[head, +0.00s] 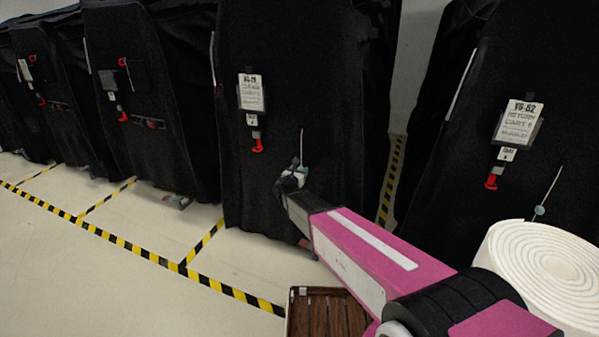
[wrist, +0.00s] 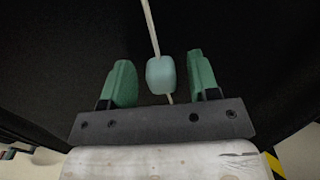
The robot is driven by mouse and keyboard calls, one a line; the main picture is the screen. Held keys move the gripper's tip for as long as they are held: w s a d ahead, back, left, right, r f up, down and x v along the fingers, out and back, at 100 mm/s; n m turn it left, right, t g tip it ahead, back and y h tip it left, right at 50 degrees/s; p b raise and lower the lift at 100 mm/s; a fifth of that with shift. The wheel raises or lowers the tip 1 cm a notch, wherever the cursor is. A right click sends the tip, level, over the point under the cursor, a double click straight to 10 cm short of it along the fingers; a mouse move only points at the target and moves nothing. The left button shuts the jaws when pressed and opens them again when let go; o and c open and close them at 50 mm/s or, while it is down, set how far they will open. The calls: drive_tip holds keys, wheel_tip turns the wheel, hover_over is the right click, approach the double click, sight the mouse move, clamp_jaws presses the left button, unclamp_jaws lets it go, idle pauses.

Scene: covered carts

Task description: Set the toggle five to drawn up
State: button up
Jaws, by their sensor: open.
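The toggle (wrist: 160,75) is a pale blue-green bead on a thin light cord against the black cover. In the wrist view it sits between the two green fingers of my gripper (wrist: 160,84), with a gap on each side. The cord runs up from it, and a short end shows below it. In the head view my gripper (head: 291,178) is at the front of the middle covered cart (head: 270,205), at the lower end of the cord (head: 302,145). My gripper is open. No number five is readable on the toggle.
The middle cart bears a tag (head: 251,93) and a red clip (head: 257,146). A cart at right has a similar cord and toggle (head: 540,211). A brown slatted crate (head: 325,312) is on the floor below my arm. Striped tape (head: 137,251) marks the open floor at left.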

sight(302, 145)
clamp_jaws()
wheel_tip(302, 145, up, 11)
drive_tip(key=shift+r, duration=0.15)
idle(0.4)
unclamp_jaws()
drive_tip(key=v, duration=1)
drive_tip(key=shift+s, duration=0.4)
